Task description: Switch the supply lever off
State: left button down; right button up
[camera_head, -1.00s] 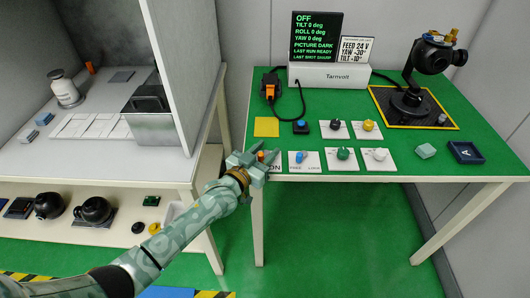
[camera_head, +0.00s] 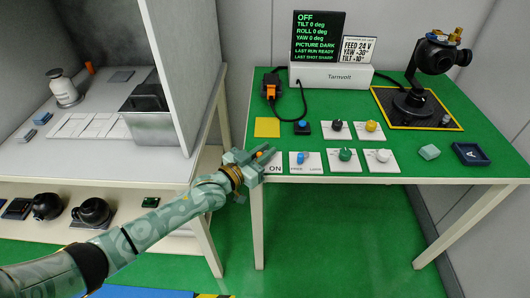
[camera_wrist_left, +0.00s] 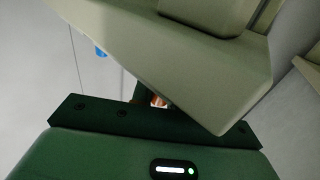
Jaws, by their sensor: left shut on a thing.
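The supply lever shows only as a small orange tip (camera_head: 260,154) at the front left corner of the green table. Its white plate (camera_head: 274,169) shows the word ON at the right end; the left end is hidden by my gripper. My left gripper (camera_head: 255,158) is at the lever, with its fingers shut on it. In the left wrist view, the pale finger (camera_wrist_left: 215,70) fills much of the picture, and only a small orange and white patch shows behind it. The display (camera_head: 317,37) reads OFF. My right gripper is not in view.
Just right of the lever is a plate with a blue knob (camera_head: 301,158), marked FREE and LOCK. Several knob plates, a yellow square (camera_head: 267,127) and a blue button (camera_head: 301,126) are close by. A black gimbal camera (camera_head: 432,55) stands at the back right. A grey partition (camera_head: 188,70) rises at left.

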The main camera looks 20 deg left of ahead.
pick_arm(q)
jog(key=c, duration=1.5)
grip_release()
jog(key=shift+o, duration=0.7)
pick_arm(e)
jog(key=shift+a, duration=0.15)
pick_arm(q)
jog(key=shift+s+a, duration=0.1)
